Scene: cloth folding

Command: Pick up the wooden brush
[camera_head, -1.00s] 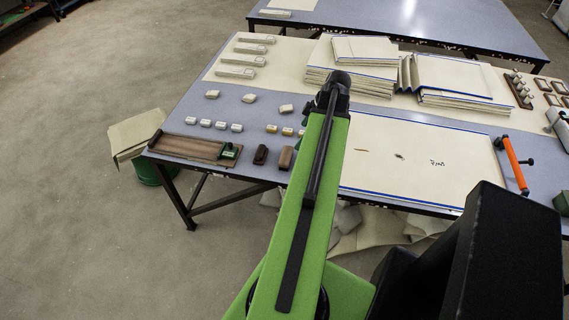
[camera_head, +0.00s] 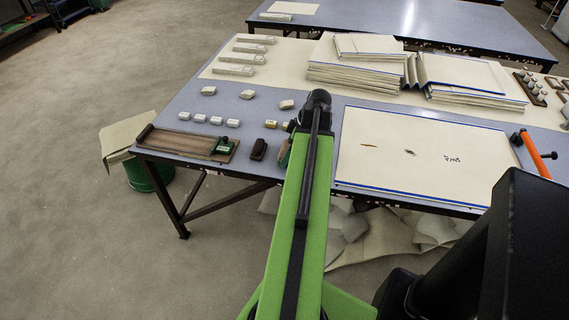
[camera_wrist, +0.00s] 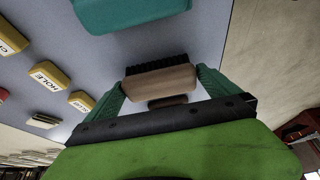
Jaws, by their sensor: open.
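The wooden brush (camera_wrist: 160,84) shows in the wrist view as a light brown block with dark bristles along its upper edge. My gripper (camera_wrist: 161,77) is open, with one green finger at each side of the brush. The fingers look close to its ends, but I cannot tell whether they touch it. A smaller brown piece (camera_wrist: 168,101) shows just below the brush, partly hidden by my gripper. In the head view my arm hides most of the gripper and the brush.
A teal object (camera_wrist: 130,12) lies beyond the brush. Yellow labelled blocks (camera_wrist: 48,76) are at left. In the head view a dark block (camera_head: 258,149) and a wooden tray (camera_head: 183,144) are left of my arm; a cream sheet (camera_head: 420,165) lies right.

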